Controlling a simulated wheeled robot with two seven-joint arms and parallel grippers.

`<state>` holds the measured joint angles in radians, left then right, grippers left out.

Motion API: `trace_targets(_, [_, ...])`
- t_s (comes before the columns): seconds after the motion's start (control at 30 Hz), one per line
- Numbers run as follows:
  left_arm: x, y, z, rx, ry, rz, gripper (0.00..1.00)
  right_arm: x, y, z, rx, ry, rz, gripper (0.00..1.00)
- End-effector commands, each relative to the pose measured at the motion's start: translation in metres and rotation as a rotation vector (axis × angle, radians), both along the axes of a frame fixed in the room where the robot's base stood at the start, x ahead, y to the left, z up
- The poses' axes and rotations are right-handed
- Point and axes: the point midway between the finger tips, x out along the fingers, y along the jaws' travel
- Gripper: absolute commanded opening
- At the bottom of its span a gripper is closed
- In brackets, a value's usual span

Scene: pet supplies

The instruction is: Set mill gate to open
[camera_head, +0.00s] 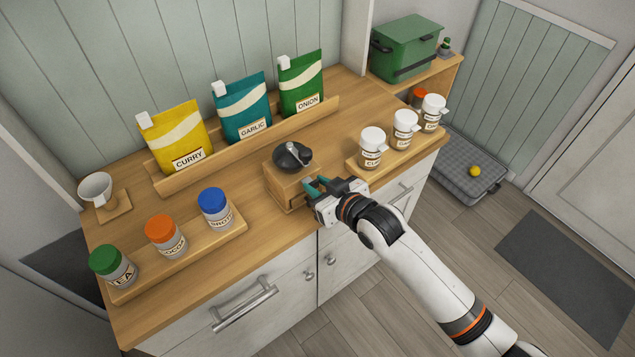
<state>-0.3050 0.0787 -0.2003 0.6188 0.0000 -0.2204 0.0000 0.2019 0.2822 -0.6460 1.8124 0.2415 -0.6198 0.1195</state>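The mill is a wooden box (282,187) with a black domed top (288,155) and a small crank on it. It stands upright near the front edge of the counter, at the middle of the head view. My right gripper (317,184) is at the box's right side, its teal fingertips close to or touching it. A small gap seems to show between the fingertips, but whether they hold some part of the mill is too small to tell. I cannot make out the gate or its setting. My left gripper is out of view.
White-lidded jars (372,147) stand on a wooden riser right of the mill. Jars with coloured lids (165,237) stand on a tray at left. Curry (177,137), garlic (243,107) and onion (301,84) bags line the back.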

Motion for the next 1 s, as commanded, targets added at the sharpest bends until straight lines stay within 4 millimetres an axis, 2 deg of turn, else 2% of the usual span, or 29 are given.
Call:
trace_targets(0.03, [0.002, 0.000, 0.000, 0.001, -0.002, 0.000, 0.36, 0.000, 0.000, -0.001, -0.001, 0.002, 0.000, 0.36])
trace_targets(0.1, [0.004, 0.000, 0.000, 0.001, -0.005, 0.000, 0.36, 0.000, 0.000, -0.001, -0.001, 0.002, 0.000, 0.47])
trace_targets(0.5, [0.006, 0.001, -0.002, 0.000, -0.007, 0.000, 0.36, -0.005, -0.004, 0.001, -0.001, 0.001, -0.001, 0.47])
trace_targets(0.67, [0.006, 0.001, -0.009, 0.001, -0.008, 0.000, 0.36, -0.022, -0.017, 0.008, -0.001, -0.001, -0.001, 0.47])
trace_targets(1.0, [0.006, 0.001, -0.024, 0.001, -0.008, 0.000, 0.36, -0.072, -0.052, 0.033, -0.001, -0.001, 0.000, 0.47])
